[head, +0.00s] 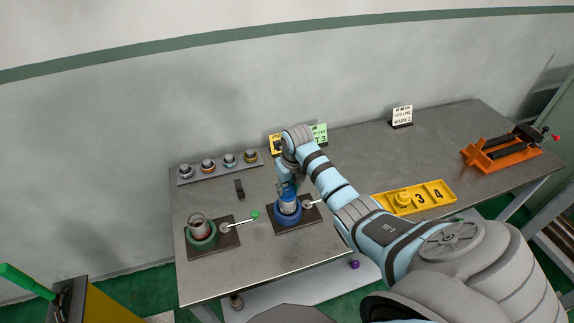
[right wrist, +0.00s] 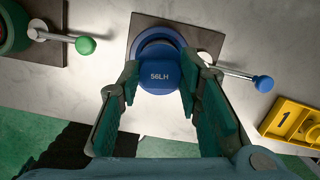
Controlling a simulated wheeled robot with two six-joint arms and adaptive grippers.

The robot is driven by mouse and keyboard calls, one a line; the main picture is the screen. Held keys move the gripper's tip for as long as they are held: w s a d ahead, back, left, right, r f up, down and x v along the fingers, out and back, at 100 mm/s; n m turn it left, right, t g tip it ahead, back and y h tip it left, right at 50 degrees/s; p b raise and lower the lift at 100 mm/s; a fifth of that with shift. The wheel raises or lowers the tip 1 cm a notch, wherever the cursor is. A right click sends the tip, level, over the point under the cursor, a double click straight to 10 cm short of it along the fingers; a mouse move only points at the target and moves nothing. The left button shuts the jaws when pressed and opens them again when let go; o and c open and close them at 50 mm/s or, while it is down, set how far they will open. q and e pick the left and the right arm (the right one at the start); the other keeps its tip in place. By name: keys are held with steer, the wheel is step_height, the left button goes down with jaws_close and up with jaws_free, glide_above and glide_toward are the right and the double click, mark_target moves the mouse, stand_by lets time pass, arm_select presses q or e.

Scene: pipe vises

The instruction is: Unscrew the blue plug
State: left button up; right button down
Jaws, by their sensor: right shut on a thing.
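The blue plug (right wrist: 160,77), marked "56LH", sits over the round blue vise (head: 288,213) on a dark base plate. My right gripper (head: 287,182) reaches down over it from above. In the right wrist view its green-padded fingers are closed on the plug's two sides. In the head view the gripper and a pipe end partly hide the plug. The blue vise's lever, with a blue knob (right wrist: 263,84), points to the right. My left gripper is not in view.
A green vise (head: 203,236) with a green-knobbed lever (head: 255,214) stands to the left. A grey rack (head: 218,167) holds several fittings behind. A yellow numbered tray (head: 413,198) is to the right. An orange vise (head: 500,150) stands far right. The table's middle right is clear.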

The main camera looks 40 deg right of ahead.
steer(key=shift+m, duration=0.7)
steer(key=shift+f+m+b, duration=0.2)
steer(key=shift+m+b, duration=0.1)
steer(key=shift+b, duration=0.5)
steer(key=shift+r+b, duration=0.1)
steer(key=shift+b, duration=0.25)
steer(key=c, duration=1.2)
jaws_free()
steer(key=shift+r, duration=0.1)
